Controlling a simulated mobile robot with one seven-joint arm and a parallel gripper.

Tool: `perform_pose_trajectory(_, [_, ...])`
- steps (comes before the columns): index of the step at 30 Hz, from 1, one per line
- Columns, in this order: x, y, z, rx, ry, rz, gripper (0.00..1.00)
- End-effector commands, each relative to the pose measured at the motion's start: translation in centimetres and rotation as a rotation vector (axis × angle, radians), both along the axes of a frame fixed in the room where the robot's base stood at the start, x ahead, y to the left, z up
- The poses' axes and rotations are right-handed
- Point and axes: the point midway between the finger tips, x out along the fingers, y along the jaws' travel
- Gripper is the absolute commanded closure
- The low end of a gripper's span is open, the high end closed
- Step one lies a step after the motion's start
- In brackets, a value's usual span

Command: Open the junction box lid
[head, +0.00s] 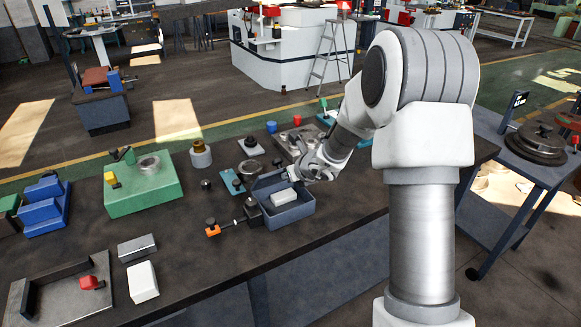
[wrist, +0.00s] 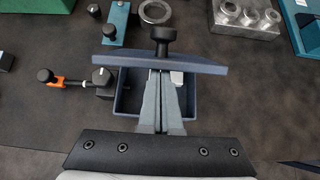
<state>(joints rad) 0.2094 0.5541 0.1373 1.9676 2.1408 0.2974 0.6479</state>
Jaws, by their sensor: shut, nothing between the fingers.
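The junction box (head: 290,214) is a blue-grey open-topped box on the dark bench, with a white block (head: 284,197) inside. Its lid (head: 268,181) stands raised and tilted at the far side. In the wrist view the lid (wrist: 202,66) spans above the box (wrist: 124,101), its black knob (wrist: 163,36) pointing away from me. My gripper (wrist: 161,74) is shut and empty, reaching over the open box with its fingertips at the lid's inner face. I cannot tell if they touch it. In the head view my gripper (head: 294,174) is partly hidden by its own wrist.
An orange-ended lever fitting (head: 213,228) stands left of the box. A green block with a ring (head: 149,165), a grey tray (head: 62,290) and a white block (head: 142,282) lie farther left. Several small fixtures crowd behind the box. The bench front is clear.

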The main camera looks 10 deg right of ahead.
Motion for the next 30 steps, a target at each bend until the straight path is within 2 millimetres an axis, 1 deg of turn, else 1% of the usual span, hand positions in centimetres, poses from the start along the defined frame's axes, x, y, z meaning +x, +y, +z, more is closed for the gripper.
perform_pose_trajectory(1, [0.3, 0.0, 0.9, -0.005, 0.017, -0.001, 1.00])
perform_pose_trajectory(3, [0.5, 0.1, 1.0, -0.012, 0.040, -0.001, 1.00])
perform_pose_trajectory(15, [1.6, 0.5, 1.4, -0.011, 0.036, -0.001, 1.00])
perform_pose_trajectory(30, [1.8, 0.6, 1.5, -0.012, 0.036, 0.000, 1.00])
